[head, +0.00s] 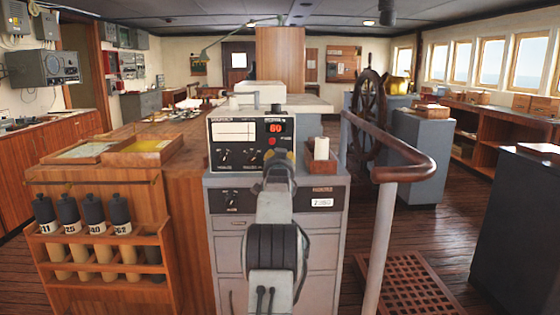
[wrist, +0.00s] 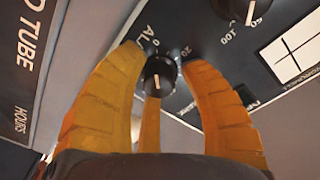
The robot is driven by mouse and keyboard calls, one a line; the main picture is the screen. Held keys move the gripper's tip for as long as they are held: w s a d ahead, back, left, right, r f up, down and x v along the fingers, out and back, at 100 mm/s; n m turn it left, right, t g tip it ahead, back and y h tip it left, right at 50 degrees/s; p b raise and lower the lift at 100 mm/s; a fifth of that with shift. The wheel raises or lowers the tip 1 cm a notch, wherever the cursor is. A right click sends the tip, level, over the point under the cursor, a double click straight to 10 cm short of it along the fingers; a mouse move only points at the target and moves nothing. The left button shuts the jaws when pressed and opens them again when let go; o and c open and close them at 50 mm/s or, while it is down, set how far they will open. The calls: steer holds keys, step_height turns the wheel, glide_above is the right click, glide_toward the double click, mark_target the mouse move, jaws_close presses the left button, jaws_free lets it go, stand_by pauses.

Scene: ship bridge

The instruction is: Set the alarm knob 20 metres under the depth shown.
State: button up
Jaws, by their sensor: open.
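The depth sounder (head: 226,146) stands on the grey cabinet in the head view, and its red depth display (head: 276,127) appears to read 60. The alarm knob (wrist: 160,73) is a black dial with a white pointer line, which runs toward the bottom of the wrist view. Marks 0 and 20 and the start of a label, "AL", show beside it; the rest of its scale is hidden. My gripper (wrist: 160,62) is open, with orange fingers on either side of the knob and another below it. I cannot tell whether they touch it.
Another knob (wrist: 240,8) with marks 60 and 100 is close by at the top of the wrist view. A white cup-like object (head: 321,149) stands right of the sounder. A curved wooden handrail (head: 405,170) is at the right, and a bottle rack (head: 100,240) at the left.

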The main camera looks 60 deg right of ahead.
jaws_close()
steer(key=shift+r+m, duration=0.1)
steer(key=shift+m, duration=1.5)
steer(key=shift+c, duration=0.3)
jaws_free()
steer(key=shift+w, duration=0.1)
steer(key=shift+a, duration=0.15)
steer(key=v, duration=1.2)
steer(key=shift+r, duration=0.1)
